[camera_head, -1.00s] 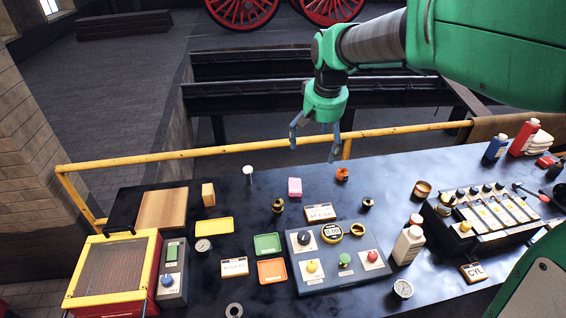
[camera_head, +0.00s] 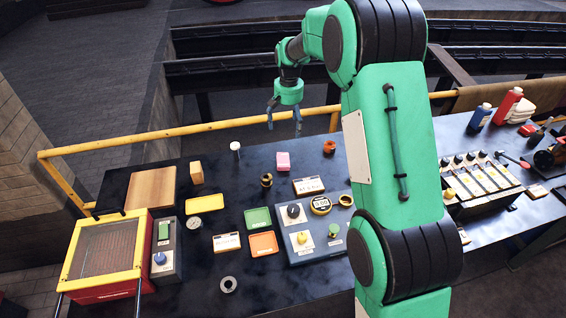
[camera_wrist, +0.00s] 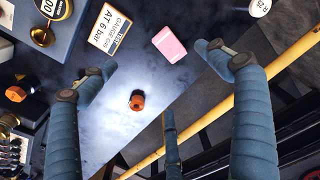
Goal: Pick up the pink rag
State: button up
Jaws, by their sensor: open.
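The pink rag (camera_head: 283,161) is a small folded block lying on the dark bench top, towards its back edge. It also shows in the wrist view (camera_wrist: 169,44), near the top between my two front fingers. My gripper (camera_head: 284,117) is open and empty. It hangs above and behind the rag, near the yellow rail, and does not touch the rag. In the wrist view my gripper's fingers (camera_wrist: 155,75) are spread wide, with the bench below them.
An orange-brown ring piece (camera_head: 329,147) stands right of the rag, and a brass fitting (camera_head: 266,181) at its front left. A label plate (camera_head: 308,185) lies in front. The yellow rail (camera_head: 200,127) runs behind the bench. A white-topped pin (camera_head: 235,147) stands left.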

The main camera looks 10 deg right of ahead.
send_over(286, 159)
notch_tip(286, 159, down, 7)
jog(key=shift+f+g, duration=0.1)
jog(key=shift+g, duration=0.2)
jog(key=shift+f+b, duration=0.55)
jog(key=shift+f, duration=3.8)
jog(key=shift+s, duration=0.1)
jog(key=shift+f+b, duration=0.5)
jog(key=shift+f, duration=2.05)
jog(key=c, duration=1.3)
